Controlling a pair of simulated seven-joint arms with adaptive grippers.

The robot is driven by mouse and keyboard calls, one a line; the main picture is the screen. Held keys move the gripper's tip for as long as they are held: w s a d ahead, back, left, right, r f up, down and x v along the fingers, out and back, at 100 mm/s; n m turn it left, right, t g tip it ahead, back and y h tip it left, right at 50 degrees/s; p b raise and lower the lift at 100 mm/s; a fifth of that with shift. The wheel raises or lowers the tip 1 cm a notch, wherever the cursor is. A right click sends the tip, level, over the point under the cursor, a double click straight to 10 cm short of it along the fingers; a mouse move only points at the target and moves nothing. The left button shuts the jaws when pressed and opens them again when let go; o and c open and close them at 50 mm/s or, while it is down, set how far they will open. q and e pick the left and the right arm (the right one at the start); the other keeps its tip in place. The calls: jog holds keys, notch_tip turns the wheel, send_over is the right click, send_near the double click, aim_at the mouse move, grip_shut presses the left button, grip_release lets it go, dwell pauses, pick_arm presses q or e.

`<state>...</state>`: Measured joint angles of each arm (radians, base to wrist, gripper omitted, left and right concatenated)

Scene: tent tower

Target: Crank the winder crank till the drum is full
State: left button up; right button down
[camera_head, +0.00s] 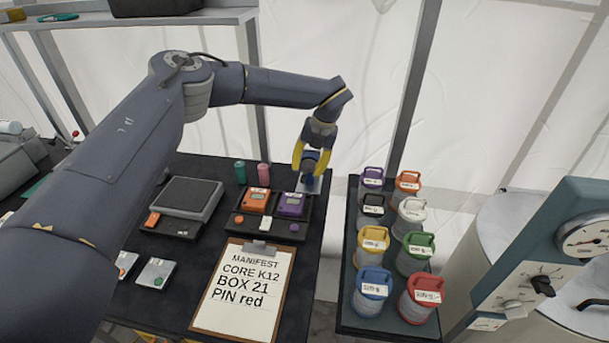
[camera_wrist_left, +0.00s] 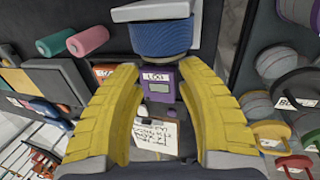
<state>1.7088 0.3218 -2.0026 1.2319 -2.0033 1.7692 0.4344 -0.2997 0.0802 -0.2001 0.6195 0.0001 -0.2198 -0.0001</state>
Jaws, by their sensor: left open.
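My left gripper (camera_head: 311,160) is open, pointing down at the back right corner of the dark table. Its yellow fingers stand apart in the left wrist view (camera_wrist_left: 160,110), with nothing clearly held. A blue ribbed round part (camera_wrist_left: 155,38) under a pale grey plate (camera_wrist_left: 155,11) lies just beyond the fingertips; it may be the winder drum. I cannot make out a crank handle or how full the drum is. My right gripper is out of view.
An orange box (camera_head: 256,200) and a purple box (camera_head: 292,205) stand close to the gripper. Teal (camera_head: 240,171) and pink (camera_head: 263,174) cylinders stand behind them. A manifest clipboard (camera_head: 236,308) lies in front. A rack of lidded canisters (camera_head: 352,318) stands right, across a gap.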

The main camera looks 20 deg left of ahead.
pick_arm(q)
jog(key=v, duration=0.7)
